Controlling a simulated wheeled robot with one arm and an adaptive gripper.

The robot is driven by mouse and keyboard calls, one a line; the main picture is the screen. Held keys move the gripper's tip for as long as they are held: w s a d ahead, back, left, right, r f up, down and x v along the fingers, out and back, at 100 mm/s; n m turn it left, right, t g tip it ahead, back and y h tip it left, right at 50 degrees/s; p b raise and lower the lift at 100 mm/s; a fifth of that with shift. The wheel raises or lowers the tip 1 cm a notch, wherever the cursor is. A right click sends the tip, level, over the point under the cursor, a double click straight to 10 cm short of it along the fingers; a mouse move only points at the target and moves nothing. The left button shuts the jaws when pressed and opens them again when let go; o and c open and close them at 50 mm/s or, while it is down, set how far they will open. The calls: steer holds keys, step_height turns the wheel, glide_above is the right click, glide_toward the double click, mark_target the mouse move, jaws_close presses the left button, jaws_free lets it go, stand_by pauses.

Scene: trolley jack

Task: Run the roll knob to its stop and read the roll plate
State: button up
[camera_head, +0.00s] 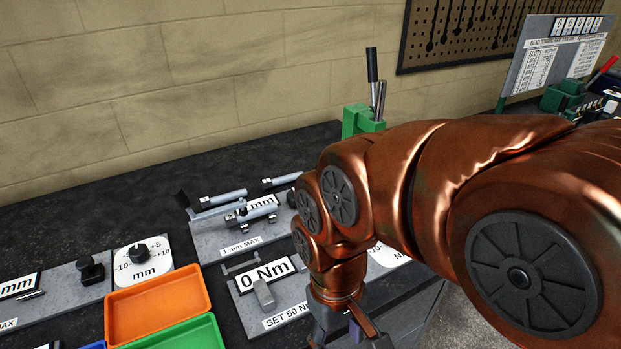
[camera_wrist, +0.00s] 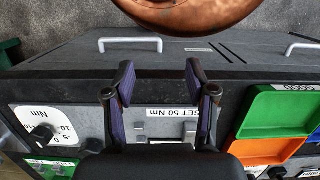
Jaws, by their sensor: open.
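I cannot make out the word "roll" on any knob or plate. In the head view a dark knob (camera_head: 138,252) stands on a white dial marked -10 to +10 mm. A plate reading "0 Nm" (camera_head: 265,274) sits right of it, above a "SET 50 Nm" label (camera_head: 287,315). In the wrist view a dark knob (camera_wrist: 42,133) stands on a white Nm dial at the left, and the "SET 50 Nm" label (camera_wrist: 172,113) appears upside down. My gripper (camera_wrist: 160,78) is open and empty, its fingers either side of that label. In the head view its fingertips are cut off.
An orange tray (camera_head: 158,303) and a green tray (camera_head: 190,335) lie at the front. A grey fixture labelled "1 mm MAX" (camera_head: 241,246) holds metal rods. A green holder (camera_head: 361,121) stands near the wall. My arm hides much of the bench's right side.

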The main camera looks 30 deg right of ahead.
steer(key=o, duration=0.4)
steer(key=w+r+n, duration=0.1)
steer(key=w+n, duration=0.2)
steer(key=w, duration=0.1)
steer(key=w+r+n, duration=0.2)
steer(key=w+n, duration=0.1)
steer(key=w, duration=0.1)
steer(key=w+r+n, duration=0.1)
steer(key=w+n, duration=0.2)
steer(key=w, duration=0.1)
steer(key=shift+w+d+r+t, duration=0.15)
steer(key=shift+d+t, duration=0.05)
steer(key=shift+t, duration=0.1)
steer(key=w+d+n, duration=0.3)
steer(key=w+n, duration=0.3)
steer(key=w, duration=0.3)
steer(key=w+d+n, duration=0.4)
steer(key=w+n, duration=0.3)
steer(key=w, duration=0.2)
steer(key=w+d+n+t, duration=0.1)
steer(key=w+d+n, duration=0.3)
steer(key=w+n, duration=0.2)
steer(key=shift+w+d+n, duration=0.15)
steer(key=shift+w+n, duration=0.25)
steer(key=shift+w, duration=1)
steer(key=shift+w+d+f+n, duration=0.35)
steer(key=shift+d+n, duration=0.05)
steer(key=shift+d, duration=0.05)
steer(key=shift+f+p, duration=1.05)
steer(key=shift+f, duration=2.7)
